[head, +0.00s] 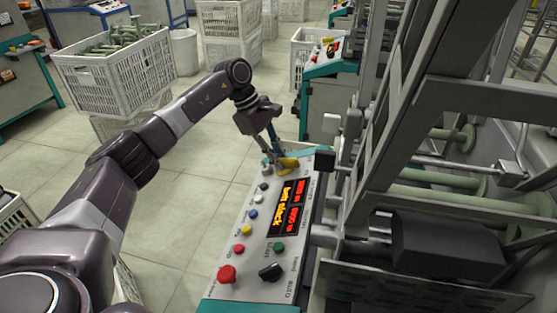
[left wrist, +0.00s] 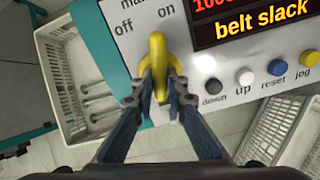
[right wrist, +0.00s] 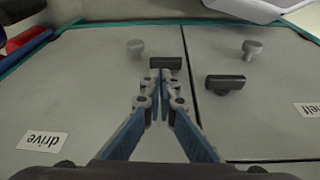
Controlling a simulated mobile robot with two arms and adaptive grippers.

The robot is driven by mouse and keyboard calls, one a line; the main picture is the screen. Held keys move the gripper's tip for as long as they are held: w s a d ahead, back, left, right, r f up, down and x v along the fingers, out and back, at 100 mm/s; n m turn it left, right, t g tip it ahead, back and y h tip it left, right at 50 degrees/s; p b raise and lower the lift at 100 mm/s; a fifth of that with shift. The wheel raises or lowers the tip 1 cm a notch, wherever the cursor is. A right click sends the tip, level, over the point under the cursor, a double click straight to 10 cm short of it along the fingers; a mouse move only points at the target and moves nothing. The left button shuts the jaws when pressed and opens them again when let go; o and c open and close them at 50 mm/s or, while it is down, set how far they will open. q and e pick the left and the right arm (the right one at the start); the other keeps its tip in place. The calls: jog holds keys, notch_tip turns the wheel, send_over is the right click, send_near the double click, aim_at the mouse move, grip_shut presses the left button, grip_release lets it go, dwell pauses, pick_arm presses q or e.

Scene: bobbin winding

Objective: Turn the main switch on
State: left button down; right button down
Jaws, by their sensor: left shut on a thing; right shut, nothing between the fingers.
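The main switch is a yellow handle (left wrist: 157,50) on the control panel (head: 237,240), beside the printed words "off" and "on". It also shows at the panel's far end in the head view (head: 289,163). My left gripper (left wrist: 156,88) is shut on the yellow handle, one finger on each side. In the head view my left gripper (head: 274,157) reaches down to the switch from the left. My right gripper (right wrist: 160,78) is shut and empty, its tips close to a black handle (right wrist: 165,63) on a grey cabinet front. Whether they touch it I cannot tell.
The panel display (head: 289,207) is lit and reads "belt slack". A red button (head: 227,274), a black knob (head: 271,271) and small coloured buttons sit nearer. Machine frames (head: 430,140) stand close on the right. A crate of green bobbins (head: 115,70) stands at the back left.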

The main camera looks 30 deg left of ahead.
pick_arm(q)
jog(key=shift+w+m, duration=0.1)
jog(key=shift+m, duration=1.5)
jog(key=c, duration=1.9)
grip_release()
jog(key=shift+c, duration=0.2)
jog(key=shift+r, duration=0.1)
jog(key=v, duration=1.2)
